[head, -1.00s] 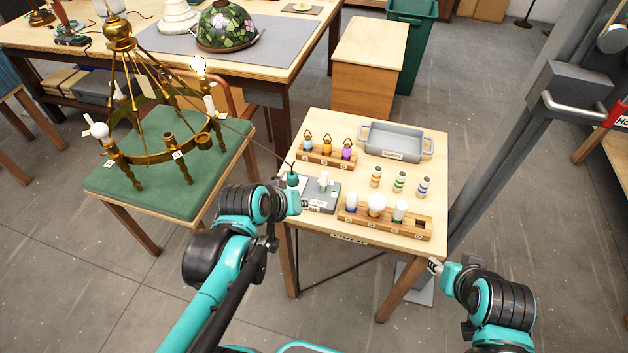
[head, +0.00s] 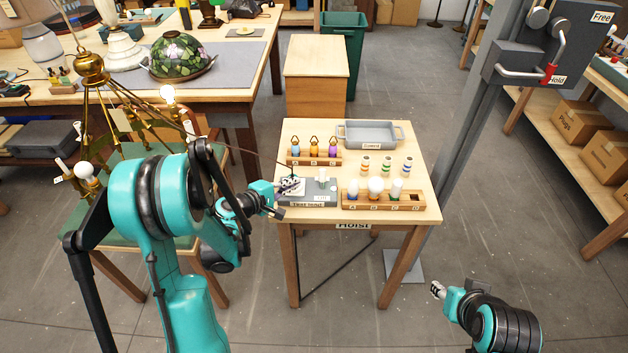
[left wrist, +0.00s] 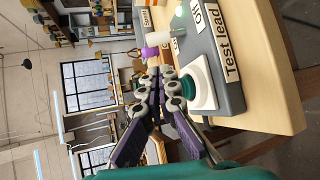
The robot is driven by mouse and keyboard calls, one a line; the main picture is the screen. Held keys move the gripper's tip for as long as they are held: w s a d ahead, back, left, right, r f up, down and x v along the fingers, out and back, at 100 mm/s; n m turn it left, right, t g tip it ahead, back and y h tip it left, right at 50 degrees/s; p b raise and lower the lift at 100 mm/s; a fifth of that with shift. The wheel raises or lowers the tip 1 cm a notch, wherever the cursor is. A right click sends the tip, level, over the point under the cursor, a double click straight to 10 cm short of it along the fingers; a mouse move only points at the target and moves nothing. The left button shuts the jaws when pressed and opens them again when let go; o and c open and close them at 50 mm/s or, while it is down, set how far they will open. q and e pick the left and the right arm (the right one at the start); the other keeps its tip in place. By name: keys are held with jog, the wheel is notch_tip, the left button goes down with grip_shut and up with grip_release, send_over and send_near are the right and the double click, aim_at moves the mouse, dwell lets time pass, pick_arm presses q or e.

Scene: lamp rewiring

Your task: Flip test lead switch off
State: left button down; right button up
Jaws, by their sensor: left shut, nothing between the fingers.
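The grey test lead box (head: 310,198) sits at the front left of the small wooden table. In the left wrist view, its front label (left wrist: 229,55) reads "Test lead", and an "Off" label (left wrist: 197,14) is beside a pale green round spot. A dark teal round part on a white square plate (left wrist: 205,88) is on the box top, partly behind my fingers. My left gripper (head: 290,186) is shut and empty at the box's left end; its fingertips (left wrist: 166,73) are close to that part, contact unclear. My right gripper (head: 437,290) is low, apart from the table; its fingers are too small to judge.
The brass chandelier (head: 92,70) stands left. A grey hoist column (head: 455,150) rises right.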

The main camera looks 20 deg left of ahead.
aim_at(322, 178)
pick_arm(q)
jog(key=shift+a+f, duration=0.1)
jog(key=shift+f, duration=0.15)
pick_arm(e)
jog(key=shift+s, duration=0.25)
pick_arm(q)
jog(key=shift+w, duration=0.1)
jog(key=b+x, duration=0.2)
jog(key=x, duration=0.8)
pick_arm(e)
notch_tip(322, 178, down, 2)
jog(key=shift+f, duration=0.1)
